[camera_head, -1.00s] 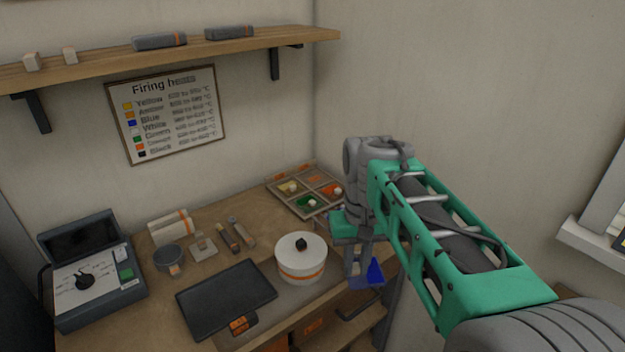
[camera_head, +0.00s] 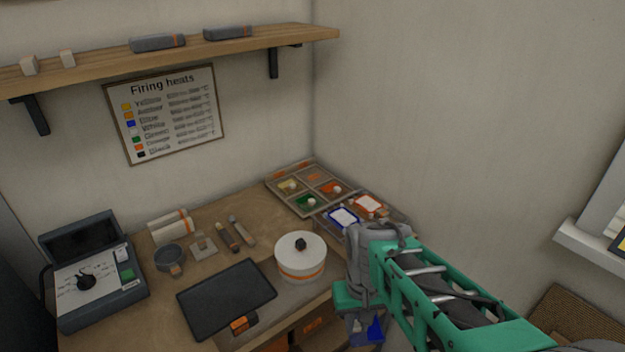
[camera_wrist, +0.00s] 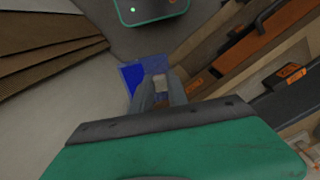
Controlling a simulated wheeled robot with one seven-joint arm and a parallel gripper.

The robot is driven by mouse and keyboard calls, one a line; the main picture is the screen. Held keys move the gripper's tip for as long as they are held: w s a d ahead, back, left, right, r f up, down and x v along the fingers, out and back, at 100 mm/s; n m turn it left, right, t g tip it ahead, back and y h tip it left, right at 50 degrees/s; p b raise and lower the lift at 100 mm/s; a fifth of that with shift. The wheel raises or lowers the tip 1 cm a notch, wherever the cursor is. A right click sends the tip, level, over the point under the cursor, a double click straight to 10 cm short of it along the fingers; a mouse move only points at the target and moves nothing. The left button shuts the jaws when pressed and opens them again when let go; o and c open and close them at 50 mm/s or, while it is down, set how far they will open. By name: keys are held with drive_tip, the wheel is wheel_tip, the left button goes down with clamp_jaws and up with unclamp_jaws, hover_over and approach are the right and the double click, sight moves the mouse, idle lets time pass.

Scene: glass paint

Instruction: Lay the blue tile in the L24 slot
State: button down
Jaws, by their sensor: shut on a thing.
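The blue tile (camera_head: 375,328) is in my gripper (camera_head: 358,322), low in front of the table's right front edge in the head view. In the wrist view, the blue tile (camera_wrist: 133,77) sits between the fingertips of my gripper (camera_wrist: 163,88), which is shut on a small pale knob on it. Part of the tile is hidden by the fingers. No slot marked L24 can be made out in either view.
A tray (camera_head: 297,209) with coloured tiles stands at the back right of the table, beside a rack with blue-edged and red-edged cards (camera_head: 344,217). A white round pot (camera_head: 301,262), a dark flat plate (camera_head: 226,300) and a control box (camera_head: 93,275) stand on the table.

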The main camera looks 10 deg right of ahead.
sight(357, 333)
drive_tip(key=f, duration=0.6)
drive_tip(key=shift+s+f, duration=0.15)
drive_tip(key=shift+s, duration=0.25)
drive_tip(key=w+r+p, duration=0.4)
drive_tip(key=shift+w+r, duration=0.15)
drive_tip(key=shift+w, duration=0.1)
